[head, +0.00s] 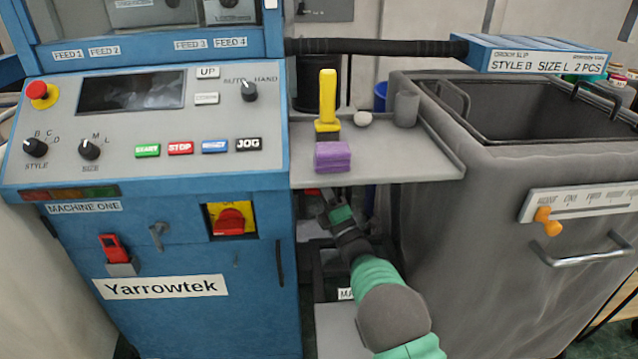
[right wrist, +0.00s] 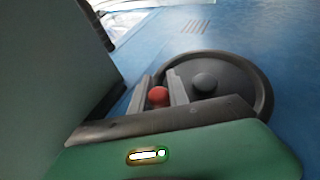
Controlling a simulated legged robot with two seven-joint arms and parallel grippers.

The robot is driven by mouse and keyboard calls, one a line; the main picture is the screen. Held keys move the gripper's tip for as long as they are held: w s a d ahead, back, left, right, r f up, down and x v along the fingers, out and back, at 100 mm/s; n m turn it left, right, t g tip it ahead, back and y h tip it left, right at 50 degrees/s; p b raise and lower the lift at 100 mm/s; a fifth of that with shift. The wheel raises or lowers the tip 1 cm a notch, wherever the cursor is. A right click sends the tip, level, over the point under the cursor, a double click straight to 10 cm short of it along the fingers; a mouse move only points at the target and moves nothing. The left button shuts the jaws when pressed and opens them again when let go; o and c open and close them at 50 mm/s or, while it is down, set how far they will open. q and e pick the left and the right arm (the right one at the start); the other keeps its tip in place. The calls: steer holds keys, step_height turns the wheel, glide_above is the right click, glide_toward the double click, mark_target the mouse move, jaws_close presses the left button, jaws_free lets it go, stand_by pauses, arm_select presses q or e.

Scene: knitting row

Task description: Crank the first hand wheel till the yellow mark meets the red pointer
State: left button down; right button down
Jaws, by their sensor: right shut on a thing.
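The hand wheel (right wrist: 238,72) is a dark round disc on the blue side wall of the machine, seen in the right wrist view. It has a dark hub (right wrist: 204,83) and a red knob (right wrist: 158,96). My right gripper (right wrist: 160,90) is shut on the red knob, one finger on each side. In the head view my right gripper (head: 328,207) reaches in under the grey shelf, beside the machine's right side, and the wheel is mostly hidden there. I cannot make out a yellow mark or a red pointer at the wheel. My left gripper is out of view.
The blue machine (head: 150,275) stands at left with its control panel. The grey shelf (head: 400,165) above my right arm carries a purple block (head: 332,156) and a yellow-handled tool (head: 327,95). A grey bin (head: 440,230) stands close to my right arm.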

steer(key=shift+a, duration=0.4)
steer(key=c, duration=1.6)
jaws_free()
steer(key=shift+c, duration=0.2)
steer(key=o, duration=0.4)
steer(key=shift+a, duration=0.1)
steer(key=shift+c, duration=0.2)
steer(key=shift+w+d, duration=0.1)
steer(key=shift+d, duration=0.1)
steer(key=shift+d, duration=0.1)
